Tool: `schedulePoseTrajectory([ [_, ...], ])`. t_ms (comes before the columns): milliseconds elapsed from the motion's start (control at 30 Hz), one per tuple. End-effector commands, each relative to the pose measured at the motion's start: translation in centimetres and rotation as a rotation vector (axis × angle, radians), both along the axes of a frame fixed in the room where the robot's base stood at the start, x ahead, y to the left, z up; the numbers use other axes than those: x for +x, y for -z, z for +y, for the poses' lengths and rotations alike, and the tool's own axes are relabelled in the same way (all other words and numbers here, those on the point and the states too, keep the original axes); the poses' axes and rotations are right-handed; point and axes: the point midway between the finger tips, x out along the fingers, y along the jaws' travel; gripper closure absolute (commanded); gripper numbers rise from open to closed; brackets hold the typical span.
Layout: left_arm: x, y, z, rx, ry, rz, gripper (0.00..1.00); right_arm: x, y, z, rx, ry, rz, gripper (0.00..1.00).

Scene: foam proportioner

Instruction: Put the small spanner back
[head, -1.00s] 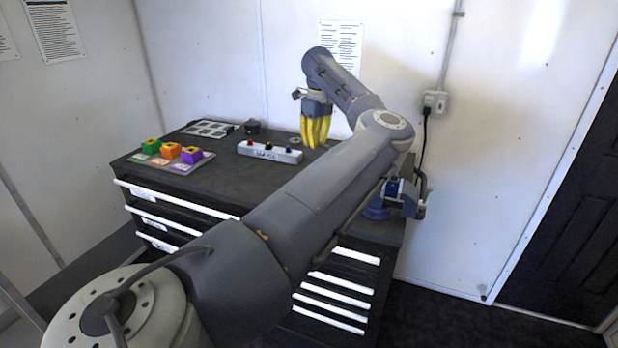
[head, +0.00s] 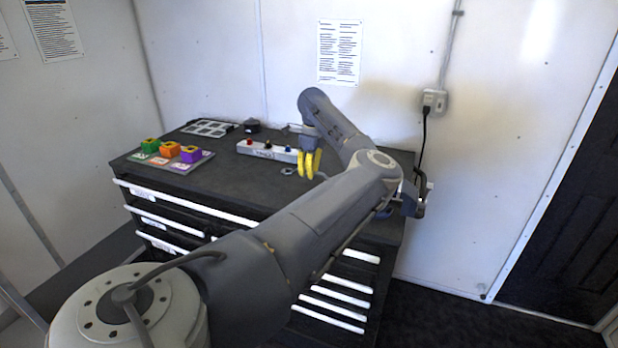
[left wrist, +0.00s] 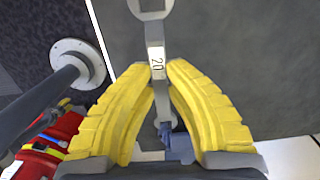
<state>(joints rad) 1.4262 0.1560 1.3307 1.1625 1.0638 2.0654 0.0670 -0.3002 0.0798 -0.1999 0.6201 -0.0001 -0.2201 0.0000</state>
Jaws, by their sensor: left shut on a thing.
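My left gripper (head: 309,176) has yellow fingers and hangs over the dark worktop. It is shut on the small spanner (left wrist: 156,40), a grey tool with a white "20" label on its shaft. In the left wrist view the shaft runs between the fingers (left wrist: 158,72). The ring end points away from the gripper, and the other end lies partly hidden between the fingers. In the head view the ring end (head: 287,171) shows just left of the fingers, low over the worktop; I cannot tell whether it touches. My right gripper is not in view.
A white bar with coloured knobs (head: 262,150) lies behind the gripper. A board (head: 176,166) with green, orange and purple blocks, a grey tray with pale squares (head: 208,128) and a black round item (head: 252,126) stand left.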

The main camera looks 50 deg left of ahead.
Motion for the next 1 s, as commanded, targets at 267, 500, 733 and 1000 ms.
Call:
schedulePoseTrajectory([
  [267, 0.0, 3.5, 0.0, 0.000, 0.000, 0.001, 1.00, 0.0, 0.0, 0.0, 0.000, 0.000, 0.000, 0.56],
  [500, 0.0, 4.3, 0.0, -0.001, 0.001, 0.000, 1.00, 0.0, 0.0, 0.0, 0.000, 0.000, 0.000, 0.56],
  [733, 0.0, 6.8, 0.0, -0.001, 0.002, 0.002, 1.00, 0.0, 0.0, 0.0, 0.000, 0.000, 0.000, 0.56],
  [1000, 0.0, 8.2, 0.0, 0.000, 0.000, -0.001, 1.00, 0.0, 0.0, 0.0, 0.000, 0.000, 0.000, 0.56],
])
